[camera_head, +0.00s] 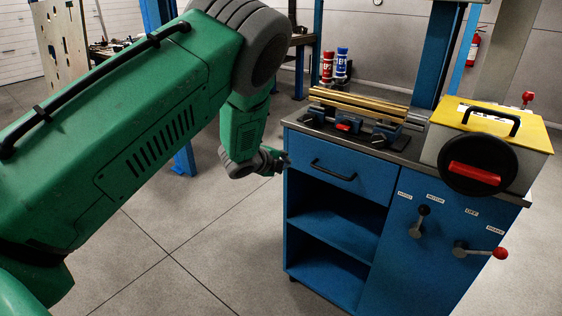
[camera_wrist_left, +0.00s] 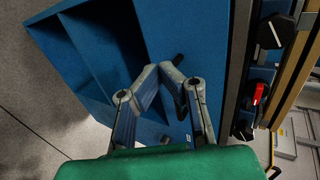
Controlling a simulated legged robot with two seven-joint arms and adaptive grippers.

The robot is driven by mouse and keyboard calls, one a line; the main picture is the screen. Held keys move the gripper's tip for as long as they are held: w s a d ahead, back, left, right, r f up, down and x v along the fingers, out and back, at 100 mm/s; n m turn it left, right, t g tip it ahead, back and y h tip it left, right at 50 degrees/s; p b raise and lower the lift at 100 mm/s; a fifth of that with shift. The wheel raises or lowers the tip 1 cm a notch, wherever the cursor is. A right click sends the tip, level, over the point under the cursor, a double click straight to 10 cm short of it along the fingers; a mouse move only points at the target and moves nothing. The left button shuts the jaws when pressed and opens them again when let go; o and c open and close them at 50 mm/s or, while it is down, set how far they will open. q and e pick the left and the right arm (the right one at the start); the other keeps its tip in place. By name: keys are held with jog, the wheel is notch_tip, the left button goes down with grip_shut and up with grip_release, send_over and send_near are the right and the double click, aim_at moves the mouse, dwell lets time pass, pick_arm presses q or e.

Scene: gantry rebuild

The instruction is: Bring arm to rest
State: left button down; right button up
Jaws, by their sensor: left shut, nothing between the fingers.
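My left arm (camera_head: 140,125), a large green link with a grey joint, reaches in from the left across the head view. My left gripper (camera_head: 276,161) is shut and empty. It hangs in front of the left end of the drawer (camera_head: 338,168) in the blue cabinet. In the left wrist view, the fingers of the gripper (camera_wrist_left: 160,68) come together over the blue drawer front (camera_wrist_left: 188,28). The black drawer handle (camera_head: 333,170) is partly hidden behind the fingers in the wrist view. The drawer looks closed. My right gripper is not in view.
On the blue cabinet (camera_head: 382,238) are a vise-like fixture with brass bars (camera_head: 357,105), a red can (camera_head: 327,68), a blue can (camera_head: 341,64) and a yellow-lidded box (camera_head: 500,122). Levers, one red-tipped (camera_head: 498,253), stick out in front. Open floor (camera_head: 215,245) lies left of the cabinet.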

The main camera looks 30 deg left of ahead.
pick_arm(q)
jog(key=shift+v, duration=1)
jog(key=shift+s+f, duration=0.1)
jog(key=shift+f, duration=0.05)
jog(key=s+d+f+n+g+y, duration=0.1)
jog(key=s+d+f+n+g, duration=0.2)
jog(key=s+f+n, duration=0.5)
jog(key=s+d+f+n+g, duration=0.3)
jog(key=s+f, duration=0.6)
jog(key=s, duration=0.6)
jog(key=s+d+f+n+g, duration=0.1)
jog(key=s+d+n+g, duration=0.1)
jog(key=s, duration=0.8)
jog(key=s+d+f+n+g, duration=0.2)
jog(key=s+n, duration=0.3)
jog(key=s, duration=0.6)
jog(key=shift+d+g, duration=0.6)
jog(key=shift+g, duration=0.1)
